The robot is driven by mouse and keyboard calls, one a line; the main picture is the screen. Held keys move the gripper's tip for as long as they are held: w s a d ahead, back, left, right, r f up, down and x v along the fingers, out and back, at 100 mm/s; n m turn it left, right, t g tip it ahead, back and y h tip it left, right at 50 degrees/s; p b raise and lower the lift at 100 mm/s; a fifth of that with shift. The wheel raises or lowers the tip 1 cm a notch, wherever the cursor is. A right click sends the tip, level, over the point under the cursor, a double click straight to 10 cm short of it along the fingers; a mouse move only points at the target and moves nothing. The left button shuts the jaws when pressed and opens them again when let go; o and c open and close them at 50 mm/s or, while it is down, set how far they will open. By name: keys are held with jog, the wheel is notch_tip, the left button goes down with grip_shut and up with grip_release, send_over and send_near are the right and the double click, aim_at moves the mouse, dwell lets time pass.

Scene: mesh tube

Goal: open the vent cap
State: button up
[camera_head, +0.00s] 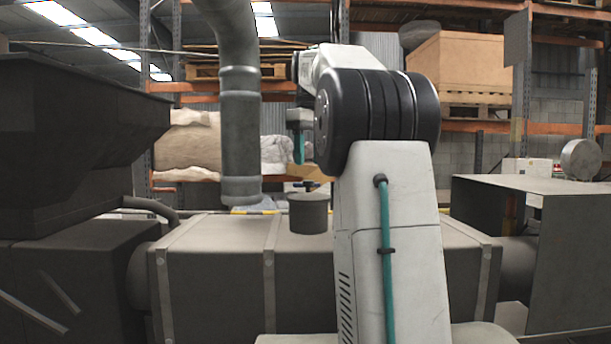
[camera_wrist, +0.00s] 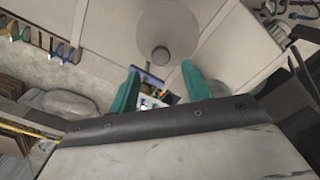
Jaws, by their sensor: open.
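The vent cap appears to be the short grey round piece (camera_head: 309,213) on top of the long grey box duct, left of my arm in the head view. In the wrist view a grey disc (camera_wrist: 167,25), likely the same cap, lies at the top centre, with a small dark round spot near its lower edge. My gripper (camera_head: 299,158) hangs above the cap in the head view, with a clear gap below it. In the wrist view its two teal fingers (camera_wrist: 160,67) are spread apart with nothing held between them. The disc lies beyond the fingertips.
A vertical grey pipe (camera_head: 240,135) stands left of my gripper. The box duct (camera_head: 210,265) runs across below. A dark hopper (camera_head: 70,140) is at the left and a grey cabinet (camera_head: 560,240) at the right. Small blue and orange items (camera_wrist: 150,77) show between the fingers, apparently farther off.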

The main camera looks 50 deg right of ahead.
aim_at(309, 191)
jog(key=shift+a+f, duration=0.1)
jog(key=shift+f, duration=2.6)
grip_shut()
